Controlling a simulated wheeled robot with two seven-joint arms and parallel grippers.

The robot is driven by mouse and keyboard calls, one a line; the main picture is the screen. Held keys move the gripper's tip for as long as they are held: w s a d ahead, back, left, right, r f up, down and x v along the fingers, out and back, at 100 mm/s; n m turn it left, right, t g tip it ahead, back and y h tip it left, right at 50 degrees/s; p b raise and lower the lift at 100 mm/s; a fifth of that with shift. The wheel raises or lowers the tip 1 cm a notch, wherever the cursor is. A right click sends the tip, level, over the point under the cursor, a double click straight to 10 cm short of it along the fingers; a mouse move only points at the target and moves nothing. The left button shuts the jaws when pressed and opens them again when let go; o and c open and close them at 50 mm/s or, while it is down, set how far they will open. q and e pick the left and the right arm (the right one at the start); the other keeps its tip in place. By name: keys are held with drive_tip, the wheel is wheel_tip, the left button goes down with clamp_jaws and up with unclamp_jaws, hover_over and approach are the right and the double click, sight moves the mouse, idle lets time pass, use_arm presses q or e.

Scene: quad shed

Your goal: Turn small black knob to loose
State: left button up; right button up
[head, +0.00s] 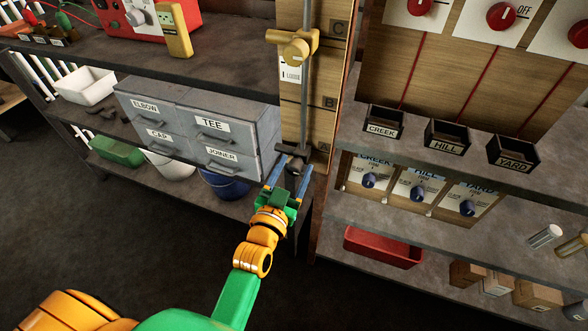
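My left gripper (294,155) is at the foot of the vertical rod (307,90), in front of the wooden post. Its two fingers stand apart, with a small dark rounded part (295,165) between them. This may be the small black knob, but I cannot tell whether the fingers touch it. A small white label (290,71) below the clamp seems to read "LOOSE". My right gripper is not in view.
Left of the post stand grey drawers (210,135) marked ELBOW, TEE, CAP and JOINER, with a blue bucket (225,187) below. Right are shelves with black bins (446,137), dark blue knobs (417,194) on cards and a red tray (383,246). The floor (110,235) in front is clear.

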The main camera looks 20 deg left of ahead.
use_arm(q)
clamp_jaws()
drive_tip(key=n+p, duration=0.2)
drive_tip(key=shift+r+n, duration=0.15)
drive_tip(key=shift+n, duration=0.15)
drive_tip(key=n+p, duration=0.2)
drive_tip(key=n, duration=0.1)
drive_tip(key=shift+n, duration=0.3)
drive_tip(key=n+p, duration=0.1)
drive_tip(key=n, duration=0.4)
drive_tip(key=shift+p, duration=0.3)
drive_tip(key=n, duration=0.3)
drive_tip(key=shift+n+h, duration=0.3)
drive_tip(key=shift+n, duration=1.5)
